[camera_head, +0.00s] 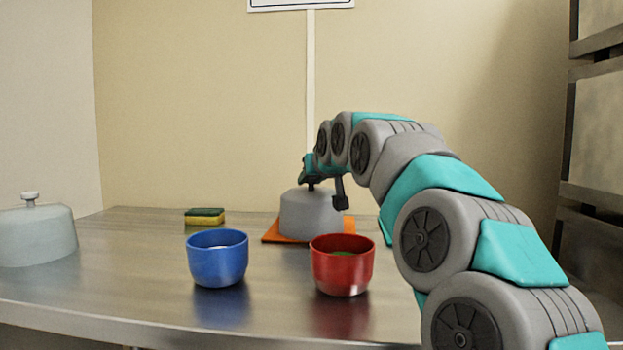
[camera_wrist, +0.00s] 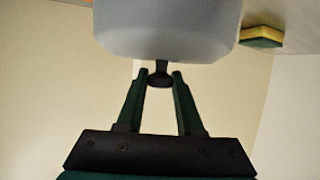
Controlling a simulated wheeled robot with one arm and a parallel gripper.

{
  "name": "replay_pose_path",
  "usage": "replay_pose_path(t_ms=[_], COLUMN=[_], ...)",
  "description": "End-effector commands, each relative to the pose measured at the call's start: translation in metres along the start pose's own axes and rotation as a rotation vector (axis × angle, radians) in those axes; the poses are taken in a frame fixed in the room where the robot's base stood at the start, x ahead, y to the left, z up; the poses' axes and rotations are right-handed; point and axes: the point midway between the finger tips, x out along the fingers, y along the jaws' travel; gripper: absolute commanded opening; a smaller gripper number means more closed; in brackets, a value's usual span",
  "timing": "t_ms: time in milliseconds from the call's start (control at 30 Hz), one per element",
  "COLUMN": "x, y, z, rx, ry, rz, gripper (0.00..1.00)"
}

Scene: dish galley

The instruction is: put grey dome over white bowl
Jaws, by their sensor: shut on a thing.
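A grey dome (camera_head: 309,215) is at the middle of the counter, over an orange mat (camera_head: 271,236). It also fills the top of the wrist view (camera_wrist: 165,30), with its dark knob (camera_wrist: 159,78) pointing down there. My gripper (camera_head: 323,184) is above the dome. In the wrist view my gripper (camera_wrist: 160,76) is shut on the knob, one finger on each side. I cannot tell whether the dome rests on the mat or hangs just above it. No white bowl shows; whether one is under the dome is hidden.
A blue bowl (camera_head: 217,262) and a red bowl (camera_head: 342,270) with something green inside stand in front of the dome. A pale dome with a light knob (camera_head: 36,233) stands at the far left. A yellow-green sponge (camera_head: 205,217) lies behind. The counter (camera_head: 120,265) is clear at left centre.

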Motion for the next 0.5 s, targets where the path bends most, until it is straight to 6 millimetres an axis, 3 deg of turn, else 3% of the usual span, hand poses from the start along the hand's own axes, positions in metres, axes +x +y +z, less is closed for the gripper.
replay_pose_path(t_ms=[167, 200, 500], x=[-0.0002, -0.0002, -0.0002], y=[0.0001, 0.0001, 0.0001], z=[-0.0004, -0.0004, -0.0004], rx=[0.0, 0.0, 0.0], ry=[0.001, 0.001, 0.001], rz=[0.0, 0.0, 0.0], gripper=[0.0, 0.4, 0.71])
